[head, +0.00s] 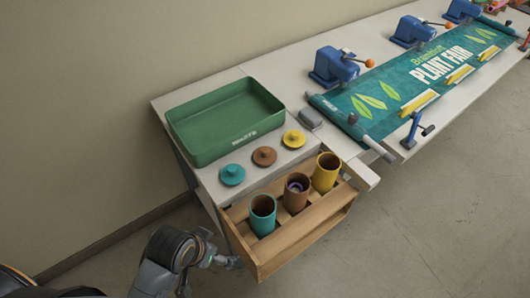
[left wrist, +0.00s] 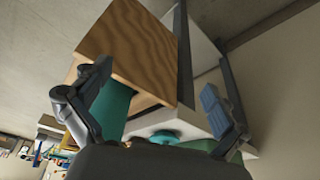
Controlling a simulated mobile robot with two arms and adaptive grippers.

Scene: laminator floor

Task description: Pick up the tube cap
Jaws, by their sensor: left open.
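Three round tube caps with knobs lie in a row on the white table: a teal cap (head: 232,175), a brown cap (head: 264,156) and a yellow cap (head: 294,139). Below them, a wooden drawer (head: 300,243) holds a teal tube (head: 263,214), a brown tube (head: 297,194) and a yellow tube (head: 326,172), all upright and open at the top. My left gripper (head: 226,260) is open and empty beside the drawer's left end. In the left wrist view, its fingers frame the drawer end (left wrist: 138,50) and the teal cap (left wrist: 165,135) beyond. My right gripper is not in view.
A green tray (head: 227,135) stands on the table behind the caps. A grey block (head: 311,118) lies right of the yellow cap. A plant fair banner (head: 420,80) with blue clamps (head: 336,67) fills the right side. The floor in front is clear.

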